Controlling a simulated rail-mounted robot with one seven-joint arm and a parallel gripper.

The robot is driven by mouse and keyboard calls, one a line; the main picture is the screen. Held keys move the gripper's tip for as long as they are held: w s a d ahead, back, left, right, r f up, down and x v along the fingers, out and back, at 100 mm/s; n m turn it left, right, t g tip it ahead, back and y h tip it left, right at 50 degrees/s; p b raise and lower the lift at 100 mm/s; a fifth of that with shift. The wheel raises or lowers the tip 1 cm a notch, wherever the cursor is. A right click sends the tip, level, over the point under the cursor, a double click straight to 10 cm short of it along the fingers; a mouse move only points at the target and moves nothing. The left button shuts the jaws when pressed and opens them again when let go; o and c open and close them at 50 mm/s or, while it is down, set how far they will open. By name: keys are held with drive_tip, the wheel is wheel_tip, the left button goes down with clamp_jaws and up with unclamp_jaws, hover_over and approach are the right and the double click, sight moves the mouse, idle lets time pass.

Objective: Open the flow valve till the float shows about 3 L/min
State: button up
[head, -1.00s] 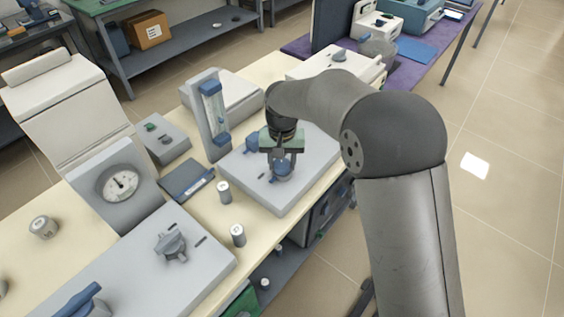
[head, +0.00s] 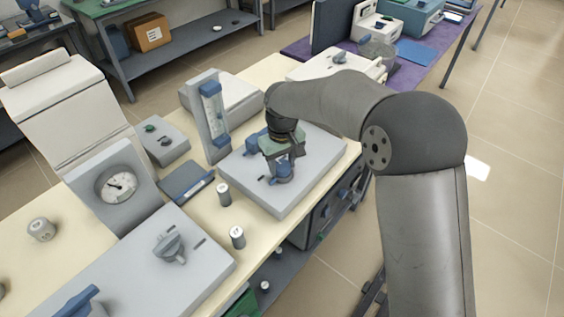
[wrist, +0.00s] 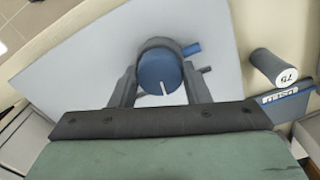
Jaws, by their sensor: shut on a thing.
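The flow valve's round blue knob (wrist: 158,68) has a white pointer line and sits on a pale grey panel (wrist: 85,75). In the head view the blue knob (head: 284,174) shows under my gripper (head: 281,163). My gripper (wrist: 159,82) is shut on the knob, one finger on each side. In the wrist view the white line points down and slightly right. The flowmeter (head: 213,115) is an upright grey stand with a clear scaled tube and blue end caps, left of my gripper. Its float and reading are too small to tell.
A pressure gauge (head: 119,185) stands at the left. Another panel with a grey handle (head: 170,245) lies in front of it. Two small cylinders (head: 223,194) (head: 237,237) stand between the panels. A dark blue device (head: 187,182) lies beside the flowmeter.

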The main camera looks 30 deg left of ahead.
sight(282, 165)
idle(0.3)
drive_tip(key=o, duration=1)
drive_tip(key=shift+r, duration=0.15)
wheel_tip(282, 165, up, 17)
drive_tip(key=shift+r, duration=0.1)
